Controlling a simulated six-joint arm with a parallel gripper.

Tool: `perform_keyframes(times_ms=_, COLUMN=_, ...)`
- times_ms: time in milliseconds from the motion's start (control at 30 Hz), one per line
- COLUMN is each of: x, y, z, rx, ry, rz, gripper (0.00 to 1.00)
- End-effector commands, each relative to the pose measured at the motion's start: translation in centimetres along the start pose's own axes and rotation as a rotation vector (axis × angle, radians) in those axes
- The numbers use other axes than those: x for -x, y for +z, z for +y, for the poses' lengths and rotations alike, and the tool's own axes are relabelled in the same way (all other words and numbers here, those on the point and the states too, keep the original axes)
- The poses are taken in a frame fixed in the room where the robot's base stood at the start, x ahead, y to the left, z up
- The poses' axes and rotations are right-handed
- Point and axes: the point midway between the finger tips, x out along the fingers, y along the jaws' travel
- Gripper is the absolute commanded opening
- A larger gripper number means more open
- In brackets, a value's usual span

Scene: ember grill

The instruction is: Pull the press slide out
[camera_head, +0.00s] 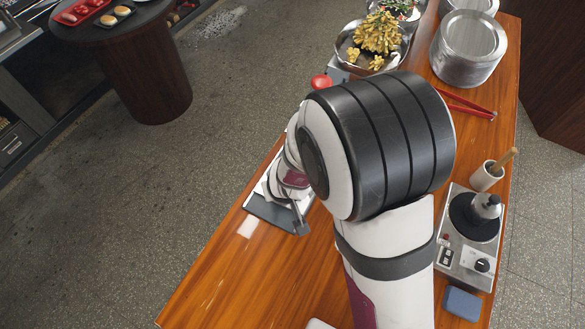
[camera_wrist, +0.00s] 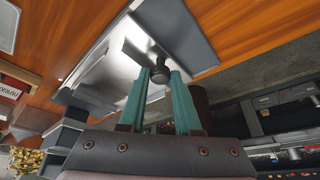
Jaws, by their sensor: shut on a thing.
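In the wrist view my gripper (camera_wrist: 162,78) has two teal fingers, shut on a dark round knob (camera_wrist: 160,74) between their tips. The knob is at the edge of the press slide, a shiny metal piece (camera_wrist: 118,72) with a grey plate (camera_wrist: 203,52) beside it. The exact join between knob and slide is partly hidden by the fingers. In the head view the press's dark grey plate (camera_head: 270,213) lies on the wooden counter, left of my arm. My arm covers most of the press there, and my fingertips cannot be made out clearly.
The wooden counter (camera_head: 225,285) is clear in front of the press. At the back are a food tray (camera_head: 345,55) and stacked plates (camera_head: 468,50). Red tongs (camera_head: 465,103), a cup (camera_head: 486,177), a hot plate unit (camera_head: 462,258) and a blue sponge (camera_head: 462,303) lie to the right.

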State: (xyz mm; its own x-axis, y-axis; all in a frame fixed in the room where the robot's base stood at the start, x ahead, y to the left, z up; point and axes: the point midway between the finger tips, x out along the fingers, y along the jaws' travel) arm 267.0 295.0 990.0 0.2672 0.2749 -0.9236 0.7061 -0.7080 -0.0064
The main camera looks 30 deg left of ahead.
Motion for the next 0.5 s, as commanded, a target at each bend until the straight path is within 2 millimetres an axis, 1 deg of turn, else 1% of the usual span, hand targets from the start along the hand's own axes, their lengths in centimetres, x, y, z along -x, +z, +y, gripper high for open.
perform_keyframes(times_ms=33, x=0.3, y=0.5, z=-0.9, rx=0.006, ry=0.0, rz=0.001, gripper=0.0)
perform_keyframes(times_ms=200, x=0.9, y=2.2, z=-2.5, rx=0.008, ry=0.004, rz=0.0, gripper=0.0)
perform_keyframes(times_ms=300, x=1.2, y=2.7, z=-3.1, rx=0.007, ry=0.005, rz=0.001, gripper=0.0)
perform_keyframes(times_ms=500, x=1.3, y=3.1, z=-3.4, rx=0.005, ry=0.005, rz=0.001, gripper=0.0)
